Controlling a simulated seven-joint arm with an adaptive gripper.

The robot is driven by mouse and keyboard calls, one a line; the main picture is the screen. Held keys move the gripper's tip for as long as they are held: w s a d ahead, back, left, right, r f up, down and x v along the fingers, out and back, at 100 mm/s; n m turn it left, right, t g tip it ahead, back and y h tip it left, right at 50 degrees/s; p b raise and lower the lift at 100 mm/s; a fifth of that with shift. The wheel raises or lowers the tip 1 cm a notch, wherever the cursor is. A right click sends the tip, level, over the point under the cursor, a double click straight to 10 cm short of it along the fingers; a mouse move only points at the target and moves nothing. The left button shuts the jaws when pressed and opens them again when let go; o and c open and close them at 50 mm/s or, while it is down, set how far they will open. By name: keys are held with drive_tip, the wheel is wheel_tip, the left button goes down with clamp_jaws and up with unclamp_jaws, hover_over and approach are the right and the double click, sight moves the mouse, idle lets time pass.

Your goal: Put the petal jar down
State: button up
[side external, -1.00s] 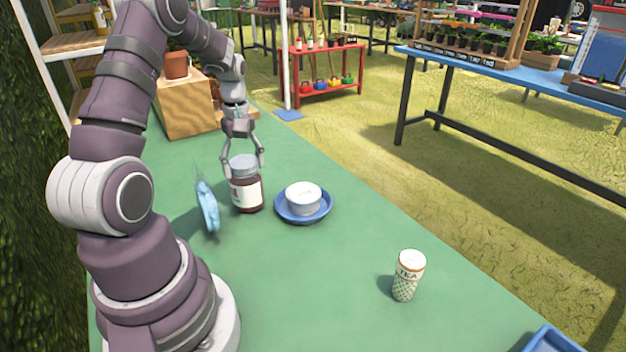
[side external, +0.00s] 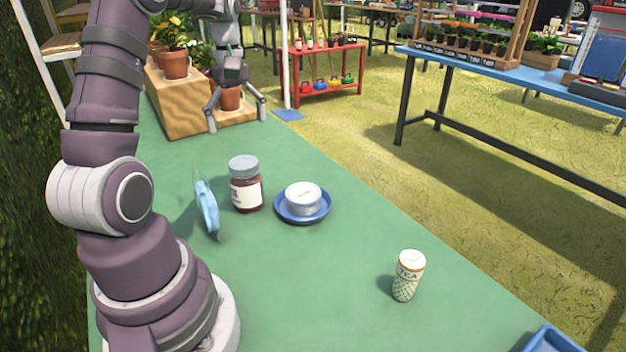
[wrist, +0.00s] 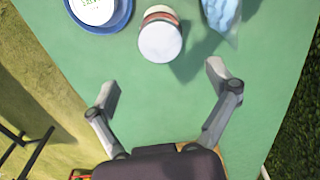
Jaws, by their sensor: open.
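The petal jar (side external: 245,184), dark red with a white label and grey lid, stands upright on the green table (side external: 330,270). It is between a blue bag and a blue saucer, apart from the saucer. In the wrist view, the jar (wrist: 160,38) shows from above, beyond my fingertips. My gripper (side external: 237,117) is open and empty, raised well behind the jar near the wooden plant stand. In the wrist view, my gripper (wrist: 162,82) has its two fingers spread wide with only bare table between them.
A white tin (side external: 303,197) sits on the blue saucer (side external: 303,217). The blue bag (side external: 207,208) stands left of the jar. A tea canister (side external: 408,275) stands nearer the front. The wooden stand (side external: 180,100) with potted plants is at the back. The middle of the table is clear.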

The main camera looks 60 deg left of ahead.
drive_tip(key=d+r+m+t, duration=0.2)
drive_tip(key=d+m, duration=0.5)
drive_tip(key=d, duration=0.2)
drive_tip(key=s+d+r+m+t, duration=0.1)
drive_tip(key=d+r+m+t, duration=0.1)
drive_tip(key=d+m, duration=0.5)
drive_tip(key=d+r, duration=0.1)
drive_tip(key=d, duration=0.1)
drive_tip(key=shift+s+d+r+m+t+y, duration=0.3)
drive_tip(key=shift+d+r+y, duration=0.05)
drive_tip(key=shift+y, duration=0.05)
drive_tip(key=shift+o, duration=0.7)
drive_tip(key=d+m, duration=0.1)
drive_tip(key=s+d+f+m, duration=0.1)
drive_tip(key=s+d+m+t, duration=0.1)
drive_tip(key=shift+f+h, duration=0.35)
drive_tip(key=shift+h, duration=0.05)
drive_tip(key=shift+a, duration=0.1)
